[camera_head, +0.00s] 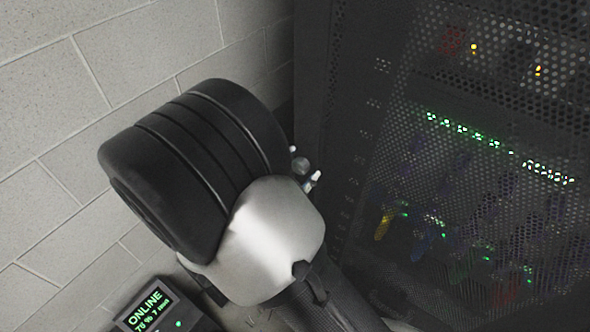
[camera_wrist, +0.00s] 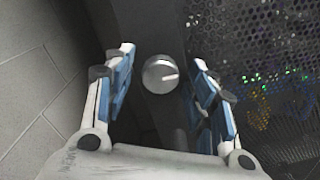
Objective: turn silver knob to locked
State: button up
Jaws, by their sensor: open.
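The silver knob (camera_wrist: 160,75) shows in the wrist view as a round metal knob on a dark panel or frame. A pale pointer line on its face points to the right and slightly down. My gripper (camera_wrist: 162,72) is open, with one blue-and-white finger to the left of the knob and one to the right. Gaps show between the knob and both fingers, so neither appears to touch it. In the head view, my arm covers most of the gripper, and the knob (camera_head: 302,165) is only a small grey shape beyond the arm. Any lock marking is not readable.
A dark rack with a perforated door (camera_head: 470,150) fills the right side, with lights and coloured cables behind the mesh. A pale block wall (camera_head: 60,90) is at the left. A small display reading ONLINE (camera_head: 150,308) sits at the lower left.

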jog(key=shift+c, duration=0.6)
jog(key=c, duration=0.9)
jog(key=shift+c, duration=0.2)
jog(key=shift+n+p, duration=0.3)
jog(key=shift+p, duration=0.05)
jog(key=n+p, duration=0.3)
jog(key=shift+r+n+p, duration=0.15)
jog(key=shift+n+p, duration=0.15)
jog(key=shift+p, duration=0.05)
jog(key=n+p, duration=0.3)
jog(key=n, duration=0.1)
jog(key=shift+s+p, duration=0.1)
jog(key=shift+p, duration=0.3)
jog(key=n+p, duration=0.4)
jog(key=n, duration=0.2)
jog(key=shift+d, duration=0.1)
jog(key=shift+n+t+p, duration=0.3)
jog(key=shift+n+p, duration=0.65)
jog(key=shift+n, duration=1.05)
jog(key=shift+f, duration=0.2)
